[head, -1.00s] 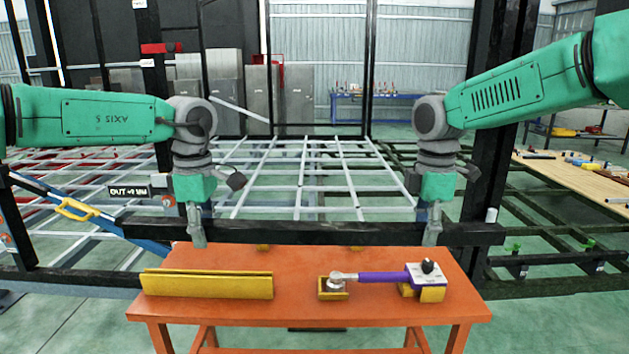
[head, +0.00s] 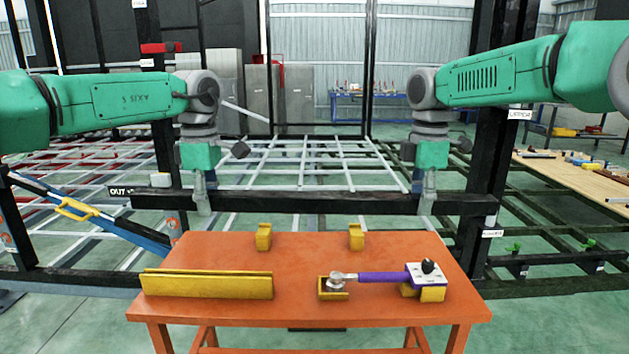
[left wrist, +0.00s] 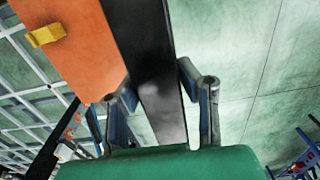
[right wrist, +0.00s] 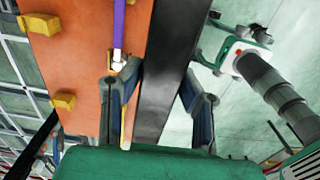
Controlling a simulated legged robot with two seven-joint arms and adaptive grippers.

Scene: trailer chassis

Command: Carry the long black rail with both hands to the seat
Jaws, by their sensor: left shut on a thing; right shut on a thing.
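In the left wrist view, the rail (left wrist: 152,60) passes between the fingers. In the right wrist view, the rail (right wrist: 168,55) also lies between the fingers. The fingertips are partly hidden against the rail in the head view. I cannot tell which part of the frame is the seat.
The orange table (head: 310,258) carries two yellow blocks (head: 263,237), (head: 355,237), a long yellow holder (head: 207,284) and a purple-handled tool (head: 385,278). Dark uprights stand left (head: 162,150) and right (head: 487,150). A pale grid frame (head: 300,170) lies beyond the rail.

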